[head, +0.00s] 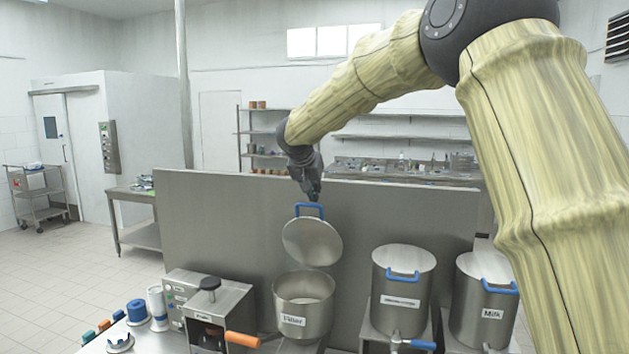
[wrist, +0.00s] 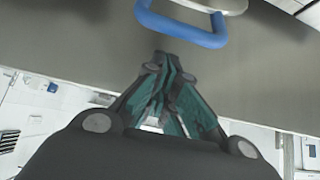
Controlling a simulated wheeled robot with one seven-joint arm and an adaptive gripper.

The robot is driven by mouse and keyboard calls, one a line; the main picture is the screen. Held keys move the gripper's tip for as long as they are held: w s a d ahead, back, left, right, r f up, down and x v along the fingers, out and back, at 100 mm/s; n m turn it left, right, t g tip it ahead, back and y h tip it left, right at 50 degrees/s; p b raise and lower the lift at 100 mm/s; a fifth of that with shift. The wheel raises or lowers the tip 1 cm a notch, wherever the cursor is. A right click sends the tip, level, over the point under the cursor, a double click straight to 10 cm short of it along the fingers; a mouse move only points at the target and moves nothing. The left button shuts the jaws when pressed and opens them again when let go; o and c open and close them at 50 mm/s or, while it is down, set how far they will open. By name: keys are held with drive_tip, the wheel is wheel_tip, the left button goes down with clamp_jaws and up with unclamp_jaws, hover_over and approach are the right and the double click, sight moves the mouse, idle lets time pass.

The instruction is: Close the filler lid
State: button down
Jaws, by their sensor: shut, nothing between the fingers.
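The filler (head: 304,301) is a steel pot with a label, at the lower middle of the head view. Its round steel lid (head: 312,242) stands open, tilted up at the back of the pot, with its blue handle (head: 309,210) at the top. My gripper (head: 313,196) is shut and empty, just above the blue handle. In the wrist view my gripper (wrist: 165,62) points towards the blue handle (wrist: 180,28), which lies beyond the fingertips. Only a sliver of the lid (wrist: 215,4) shows there.
A steel panel (head: 215,225) stands behind the filler. A machine with a black knob (head: 210,290) and an orange handle (head: 242,339) is at the left.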

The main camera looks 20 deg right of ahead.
drive_tip(key=shift+s+a+f+p, duration=0.2)
drive_tip(key=shift+s+a+p, duration=0.35)
drive_tip(key=shift+s+a, duration=0.25)
drive_tip(key=shift+s, duration=0.1)
drive_tip(key=shift+f, duration=0.1)
drive_tip(key=shift+f+b, duration=0.1)
drive_tip(key=shift+b, duration=0.45)
